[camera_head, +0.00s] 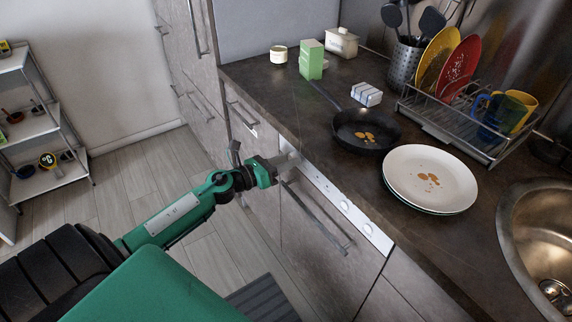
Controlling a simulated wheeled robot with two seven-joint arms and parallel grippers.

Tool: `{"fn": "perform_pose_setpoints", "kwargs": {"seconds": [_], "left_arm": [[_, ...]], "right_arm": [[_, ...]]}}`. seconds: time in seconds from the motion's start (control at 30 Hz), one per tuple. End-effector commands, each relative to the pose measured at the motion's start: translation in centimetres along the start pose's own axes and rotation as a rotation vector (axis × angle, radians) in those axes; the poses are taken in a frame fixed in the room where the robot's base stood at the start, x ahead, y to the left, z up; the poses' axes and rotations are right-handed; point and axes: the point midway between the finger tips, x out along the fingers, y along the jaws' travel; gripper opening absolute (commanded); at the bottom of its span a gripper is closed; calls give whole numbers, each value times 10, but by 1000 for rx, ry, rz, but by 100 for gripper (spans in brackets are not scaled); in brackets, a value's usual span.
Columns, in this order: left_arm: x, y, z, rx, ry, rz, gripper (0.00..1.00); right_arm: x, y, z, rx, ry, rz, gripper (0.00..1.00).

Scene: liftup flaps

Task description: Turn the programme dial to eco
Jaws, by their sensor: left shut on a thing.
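The dishwasher's white control strip (330,190) runs along the cabinet front just below the worktop edge. Small round buttons or knobs (345,205) show on its nearer part. My left gripper (289,160) is at the far end of the strip, shut on what appears to be the programme dial. The fingers hide the dial, so its pointer and the eco mark cannot be read. My right gripper is not in view.
A long bar handle (315,218) crosses the dishwasher door below the strip. On the worktop stand a frying pan (366,131), stacked plates (430,180) and a dish rack (440,125). The sink (540,235) is at right.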

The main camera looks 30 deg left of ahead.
Motion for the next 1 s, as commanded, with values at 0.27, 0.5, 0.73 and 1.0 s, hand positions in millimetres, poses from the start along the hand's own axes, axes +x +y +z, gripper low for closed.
{"fn": "perform_pose_setpoints", "kwargs": {"seconds": [0.27,0.5,0.73,1.0], "left_arm": [[0,0,-2,103,11,-1,10],[0,0,-2,131,13,0,10],[0,0,-2,131,13,0,10],[0,0,-1,131,12,0,55]], "right_arm": [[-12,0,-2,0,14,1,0],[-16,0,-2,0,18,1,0],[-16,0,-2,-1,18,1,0],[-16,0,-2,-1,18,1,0]]}}
